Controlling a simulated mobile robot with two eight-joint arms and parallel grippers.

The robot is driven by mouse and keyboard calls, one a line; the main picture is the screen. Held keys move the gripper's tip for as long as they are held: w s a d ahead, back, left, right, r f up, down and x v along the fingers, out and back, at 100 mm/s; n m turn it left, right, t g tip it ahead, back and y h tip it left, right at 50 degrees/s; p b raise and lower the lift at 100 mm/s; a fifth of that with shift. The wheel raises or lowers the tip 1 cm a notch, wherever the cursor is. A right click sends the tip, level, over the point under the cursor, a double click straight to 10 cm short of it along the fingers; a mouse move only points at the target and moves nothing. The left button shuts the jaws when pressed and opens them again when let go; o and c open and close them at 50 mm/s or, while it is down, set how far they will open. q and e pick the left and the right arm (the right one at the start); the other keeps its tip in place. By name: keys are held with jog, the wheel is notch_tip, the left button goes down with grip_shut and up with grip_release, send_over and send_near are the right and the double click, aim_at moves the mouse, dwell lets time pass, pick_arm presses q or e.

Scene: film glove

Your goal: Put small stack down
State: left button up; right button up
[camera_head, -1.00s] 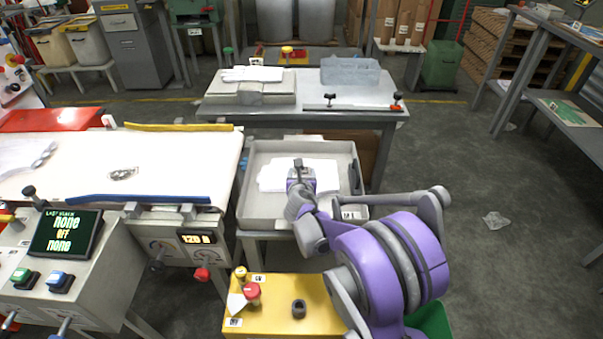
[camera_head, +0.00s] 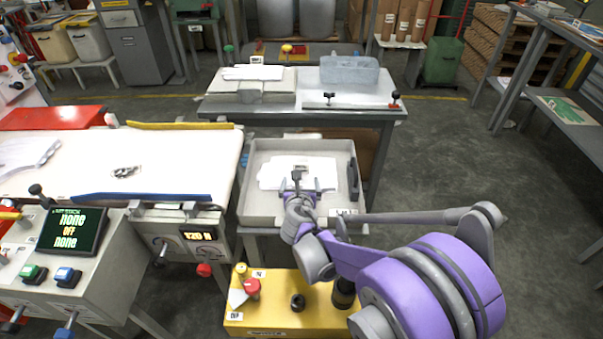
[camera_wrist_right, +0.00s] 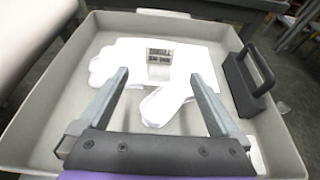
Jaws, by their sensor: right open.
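A small stack of white film gloves (camera_head: 290,172) lies flat in a grey tray (camera_head: 256,207). In the right wrist view the stack (camera_wrist_right: 122,60) shows glove shapes with a thumb pointing down and a small dark printed label on top. My right gripper (camera_head: 310,187) is over the near side of the tray. In the right wrist view its two fingers (camera_wrist_right: 160,80) are spread wide, with nothing between them gripped. The stack lies beyond and below the fingers. My left gripper is not in view.
A black handle block (camera_wrist_right: 243,82) stands at the tray's right side. A yellow box (camera_head: 275,318) with knobs sits in front of the tray. A white-topped table (camera_head: 130,155) is at left and a grey bench (camera_head: 290,100) behind.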

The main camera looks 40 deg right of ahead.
jog(key=shift+v, duration=1.4)
